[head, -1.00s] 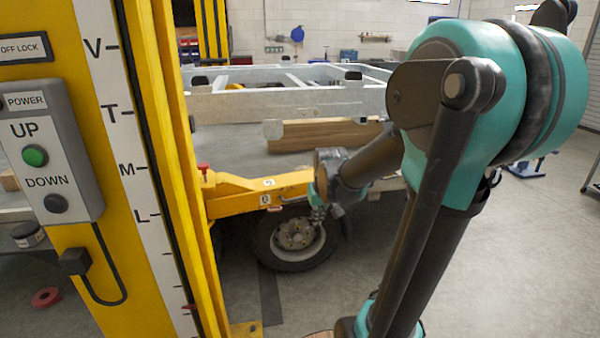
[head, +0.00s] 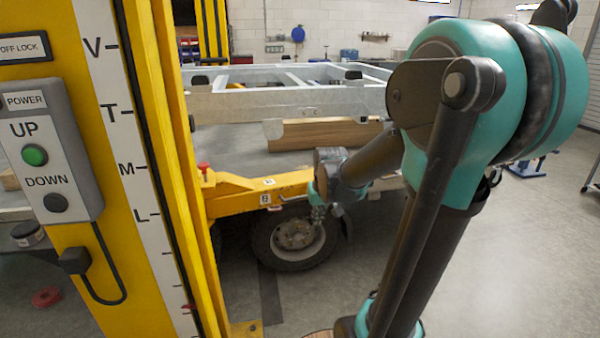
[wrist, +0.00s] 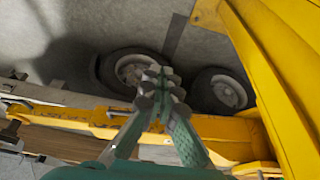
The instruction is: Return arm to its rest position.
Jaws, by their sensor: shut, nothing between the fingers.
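My arm stands on the right of the head view, with its teal elbow high and its forearm reaching down to the left. My gripper (head: 318,214) hangs small in front of the wheel (head: 293,238), near the yellow lift arm (head: 262,192). In the wrist view my gripper (wrist: 160,84) has its two fingers converging, tips together, with nothing held. It appears over the yellow lift arm (wrist: 80,119), with the wheel (wrist: 132,70) behind the tips. Whether the fingers touch anything cannot be told.
A yellow lift post (head: 165,150) with a control box (head: 48,150) stands close on the left. A grey trailer frame (head: 230,105) and a wooden beam (head: 325,134) lie beyond the gripper.

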